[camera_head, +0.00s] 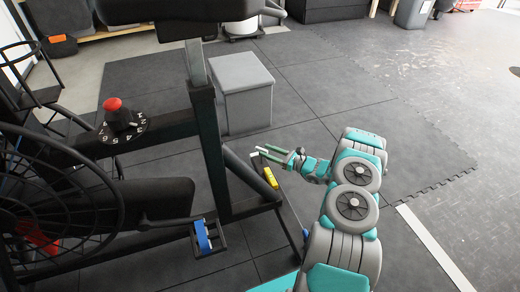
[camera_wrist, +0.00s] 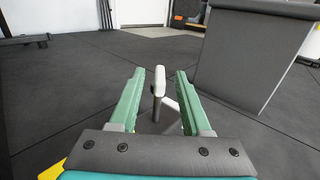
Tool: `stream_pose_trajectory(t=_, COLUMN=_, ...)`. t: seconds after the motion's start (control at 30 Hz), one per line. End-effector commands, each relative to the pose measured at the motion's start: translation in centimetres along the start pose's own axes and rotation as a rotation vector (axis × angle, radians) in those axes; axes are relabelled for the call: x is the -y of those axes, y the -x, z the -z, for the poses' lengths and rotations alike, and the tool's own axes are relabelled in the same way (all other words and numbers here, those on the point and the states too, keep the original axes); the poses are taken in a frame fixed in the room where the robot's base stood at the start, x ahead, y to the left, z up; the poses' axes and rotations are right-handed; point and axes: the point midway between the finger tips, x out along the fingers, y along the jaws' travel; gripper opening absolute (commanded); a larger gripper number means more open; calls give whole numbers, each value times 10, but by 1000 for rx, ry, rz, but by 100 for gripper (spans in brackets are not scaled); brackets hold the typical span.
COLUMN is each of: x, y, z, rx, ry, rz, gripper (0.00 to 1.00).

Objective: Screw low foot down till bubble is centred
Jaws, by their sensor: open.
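My gripper (camera_head: 267,153) is open at the low rear end of a dark exercise bike's frame. In the wrist view, its two green fingers (camera_wrist: 157,92) stand on either side of a white rounded piece (camera_wrist: 159,80) on a short grey stem, which looks like the foot. Neither finger clearly touches it. A yellow block (camera_head: 270,178), perhaps the level, lies on the bike's low rear bar (camera_head: 250,205); a yellow corner also shows at the wrist view's lower left (camera_wrist: 52,172). The bubble is too small to see, and the foot's thread and floor contact cannot be made out.
A grey box (camera_head: 242,92) stands behind the gripper and shows at the right of the wrist view (camera_wrist: 250,55). The bike's upright post (camera_head: 208,145) and blue-strapped pedal (camera_head: 203,236) are to the left. Dark mat floor (camera_head: 330,85) is clear at the right.

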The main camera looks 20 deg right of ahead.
Motion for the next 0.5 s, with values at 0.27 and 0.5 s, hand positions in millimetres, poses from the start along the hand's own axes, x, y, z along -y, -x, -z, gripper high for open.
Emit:
stream_pose_trajectory(t=0.27, x=0, y=-29, z=0, rx=-1, ry=0, rz=0, gripper=48)
stream_pose_trajectory(t=0.5, x=0, y=-33, z=0, rx=-1, ry=0, rz=0, gripper=48)
